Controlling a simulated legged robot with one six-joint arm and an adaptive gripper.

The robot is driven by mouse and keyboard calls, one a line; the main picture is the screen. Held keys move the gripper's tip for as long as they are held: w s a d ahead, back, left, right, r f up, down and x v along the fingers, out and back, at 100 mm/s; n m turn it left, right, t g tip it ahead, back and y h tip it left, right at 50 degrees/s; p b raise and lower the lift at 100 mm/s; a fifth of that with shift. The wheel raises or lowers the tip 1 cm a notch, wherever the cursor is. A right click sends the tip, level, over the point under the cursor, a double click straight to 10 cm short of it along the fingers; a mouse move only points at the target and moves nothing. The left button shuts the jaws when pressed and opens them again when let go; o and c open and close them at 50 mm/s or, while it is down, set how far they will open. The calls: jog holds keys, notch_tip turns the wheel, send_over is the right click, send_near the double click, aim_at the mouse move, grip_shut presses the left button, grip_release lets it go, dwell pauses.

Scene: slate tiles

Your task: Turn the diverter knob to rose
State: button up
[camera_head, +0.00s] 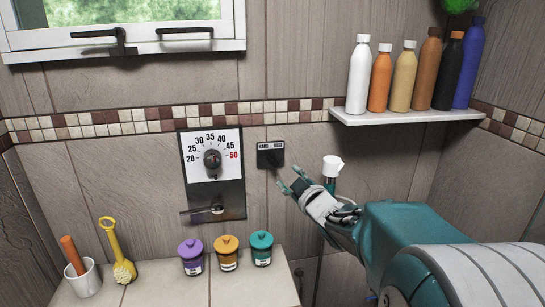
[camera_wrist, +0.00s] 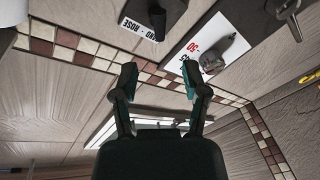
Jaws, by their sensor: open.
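The diverter (camera_head: 270,155) is a small dark plate on the tiled wall, with a white label reading HAND on the left and ROSE on the right. In the wrist view its dark knob (camera_wrist: 157,16) shows at the top edge beside the upside-down label; I cannot tell which word it points to. My gripper (camera_head: 291,178) is just below and to the right of the diverter in the head view, apart from it. In the wrist view my gripper (camera_wrist: 159,76) has its teal-tipped fingers spread with nothing between them.
A temperature dial (camera_head: 212,160) with a lever (camera_head: 203,210) below it is left of the diverter. A white-topped hand shower (camera_head: 332,166) is close to my gripper's right. Several bottles stand on a shelf (camera_head: 400,116); jars (camera_head: 226,258) and a brush (camera_head: 121,262) stand on the ledge.

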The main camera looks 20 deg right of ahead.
aim_at(273, 161)
jog(key=w, duration=1)
jog(key=shift+w+a, duration=0.25)
jog(key=shift+w, duration=0.05)
grip_shut()
